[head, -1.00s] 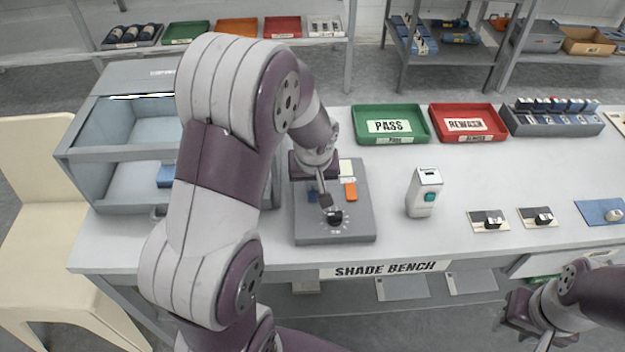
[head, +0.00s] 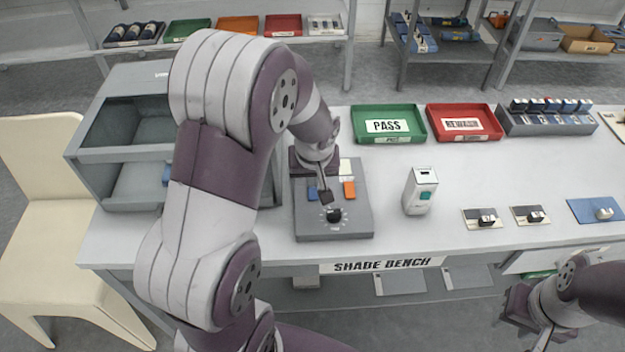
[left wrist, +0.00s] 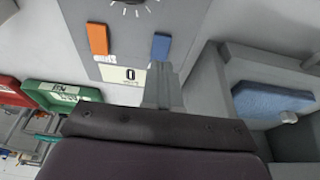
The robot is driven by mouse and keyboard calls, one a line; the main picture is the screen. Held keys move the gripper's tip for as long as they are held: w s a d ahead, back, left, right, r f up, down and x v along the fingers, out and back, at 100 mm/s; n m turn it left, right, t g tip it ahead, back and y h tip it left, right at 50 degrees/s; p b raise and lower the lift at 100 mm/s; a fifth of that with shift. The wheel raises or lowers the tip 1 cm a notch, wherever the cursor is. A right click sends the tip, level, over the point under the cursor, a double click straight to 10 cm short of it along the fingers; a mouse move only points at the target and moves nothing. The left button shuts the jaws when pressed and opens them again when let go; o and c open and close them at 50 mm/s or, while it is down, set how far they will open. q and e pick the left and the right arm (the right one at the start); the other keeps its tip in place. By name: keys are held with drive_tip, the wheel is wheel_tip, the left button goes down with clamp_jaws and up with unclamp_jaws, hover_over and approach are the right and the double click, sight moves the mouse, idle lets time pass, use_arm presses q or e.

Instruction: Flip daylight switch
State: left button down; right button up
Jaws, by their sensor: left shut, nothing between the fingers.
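A grey control box (head: 333,226) on the bench carries a black dial (head: 334,215), an orange switch (head: 349,189) and a blue switch (head: 313,192). I cannot read which switch is for daylight. My left gripper (head: 325,197) is shut and empty, pointing down over the box between the switches and dial; contact cannot be told. Its fingers show below the blue switch in the wrist view (left wrist: 164,88). My right gripper (head: 517,308) hangs at the lower right, off the bench; its jaws are unclear.
A grey viewing booth (head: 120,150), dark inside and holding a blue piece (left wrist: 270,101), stands left of the box. A white handheld device (head: 420,190) stands to the right. Green PASS (head: 390,138) and red REWASH (head: 440,136) trays lie behind.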

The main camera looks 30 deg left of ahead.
use_arm(q)
drive_tip(key=s+d+v, duration=0.1)
drive_tip(key=v, duration=0.9)
drive_tip(key=shift+s+b, duration=0.2)
drive_tip(key=shift+b, duration=0.25)
use_arm(e)
drive_tip(key=shift+s+r, duration=0.15)
drive_tip(key=shift+r, duration=0.45)
use_arm(q)
drive_tip(key=shift+a, duration=0.1)
use_arm(e)
drive_tip(key=shift+d, duration=0.1)
